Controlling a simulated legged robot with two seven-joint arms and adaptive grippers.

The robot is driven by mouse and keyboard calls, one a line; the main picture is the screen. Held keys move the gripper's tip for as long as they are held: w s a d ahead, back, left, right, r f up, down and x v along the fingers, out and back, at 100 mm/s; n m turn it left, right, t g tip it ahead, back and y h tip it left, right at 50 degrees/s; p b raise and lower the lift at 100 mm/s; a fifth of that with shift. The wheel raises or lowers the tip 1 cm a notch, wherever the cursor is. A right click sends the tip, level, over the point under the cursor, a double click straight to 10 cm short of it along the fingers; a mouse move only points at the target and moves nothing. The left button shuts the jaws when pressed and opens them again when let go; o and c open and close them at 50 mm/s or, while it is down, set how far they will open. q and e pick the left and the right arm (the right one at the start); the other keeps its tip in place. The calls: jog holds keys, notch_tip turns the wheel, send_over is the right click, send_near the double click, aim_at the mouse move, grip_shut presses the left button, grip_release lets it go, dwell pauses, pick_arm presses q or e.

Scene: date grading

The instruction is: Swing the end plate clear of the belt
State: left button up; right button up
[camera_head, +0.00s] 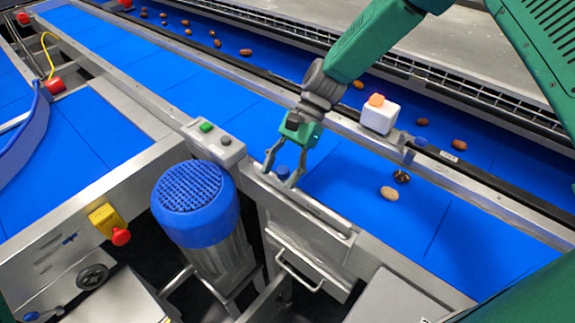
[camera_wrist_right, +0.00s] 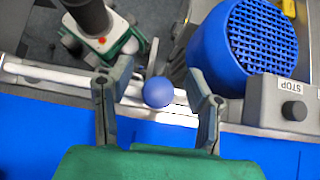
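The end plate (camera_head: 322,211) seems to be the narrow metal bar along the near edge of the blue belt (camera_head: 335,178). A round blue knob (camera_head: 283,172) stands at its left end. My right gripper (camera_head: 281,181) reaches down from the upper right with its fingers on either side of the knob. In the right wrist view the knob (camera_wrist_right: 158,92) sits between the fingers of the right gripper (camera_wrist_right: 158,103), with gaps on both sides. The gripper is open. The pale bar (camera_wrist_right: 45,73) runs behind the fingers there. My left gripper is not in view.
A blue-capped motor (camera_head: 195,205) stands left of the bar, near a control box with a green button (camera_head: 206,127). A white box (camera_head: 380,115) sits on the far rail.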

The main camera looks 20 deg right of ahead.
jog(key=shift+w+a+r, duration=0.1)
jog(key=shift+a+r, duration=0.1)
jog(key=shift+a, duration=0.2)
jog(key=v, duration=1.1)
jog(key=shift+w+a+r, duration=0.15)
jog(key=shift+a+r, duration=0.05)
jog(key=shift+r, duration=0.2)
